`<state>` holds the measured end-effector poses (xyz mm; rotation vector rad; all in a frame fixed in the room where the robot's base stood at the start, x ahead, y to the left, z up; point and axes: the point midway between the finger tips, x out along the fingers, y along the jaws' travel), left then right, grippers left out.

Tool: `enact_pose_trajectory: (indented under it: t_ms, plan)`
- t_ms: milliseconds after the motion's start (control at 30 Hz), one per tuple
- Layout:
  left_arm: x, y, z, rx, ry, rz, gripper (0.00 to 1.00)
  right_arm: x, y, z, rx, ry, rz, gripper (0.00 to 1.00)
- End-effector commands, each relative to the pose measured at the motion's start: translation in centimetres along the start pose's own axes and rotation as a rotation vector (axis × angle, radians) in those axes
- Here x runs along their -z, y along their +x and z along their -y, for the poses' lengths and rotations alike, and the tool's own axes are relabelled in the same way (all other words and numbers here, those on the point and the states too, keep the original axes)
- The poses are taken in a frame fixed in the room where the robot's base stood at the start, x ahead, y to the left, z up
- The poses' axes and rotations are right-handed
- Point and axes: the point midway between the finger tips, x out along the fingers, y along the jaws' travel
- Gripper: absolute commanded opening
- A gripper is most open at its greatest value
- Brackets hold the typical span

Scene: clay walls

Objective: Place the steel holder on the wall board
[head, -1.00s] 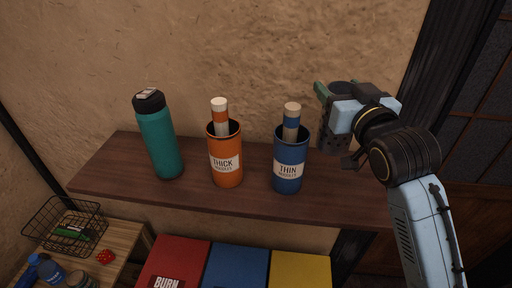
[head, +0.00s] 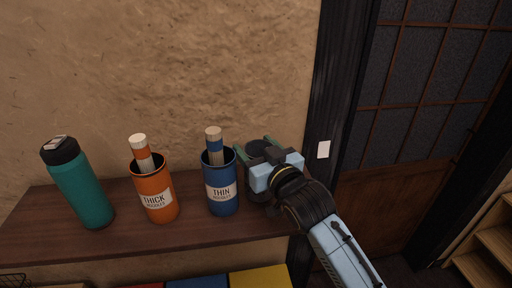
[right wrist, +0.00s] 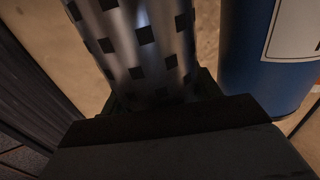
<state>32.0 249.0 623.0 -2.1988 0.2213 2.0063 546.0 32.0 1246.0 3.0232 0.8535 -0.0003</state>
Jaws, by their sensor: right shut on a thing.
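The steel holder (head: 256,187) is a cylinder with rows of small square holes, dark in the head view. It looks shiny in the right wrist view (right wrist: 145,45). My right gripper (head: 257,151) is shut around it. The holder is upright or nearly so, just right of the blue THIN canister, over the right part of the brown wall board (head: 95,245). My gripper and wrist hide part of it, and I cannot tell whether its base touches the board. My left gripper is out of view.
On the board stand a teal bottle (head: 82,190), an orange THICK canister (head: 155,193) and the blue THIN canister (head: 222,190), close beside the holder. The blue one also fills the right of the wrist view (right wrist: 260,55). A dark post (head: 335,110) and door stand to the right.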

Motion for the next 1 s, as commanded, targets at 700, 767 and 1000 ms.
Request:
enact_pose_trajectory:
  t_ms: [700,767,1000]
  plan:
    - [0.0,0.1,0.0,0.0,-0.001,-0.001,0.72,0.0,-0.6,0.0,0.0,0.001,-0.001,0.71]
    - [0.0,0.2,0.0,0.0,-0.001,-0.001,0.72,0.0,-1.4,0.0,0.0,0.001,-0.001,0.71]
    - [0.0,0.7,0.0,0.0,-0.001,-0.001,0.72,-0.1,-5.8,0.0,0.0,0.001,0.0,0.71]
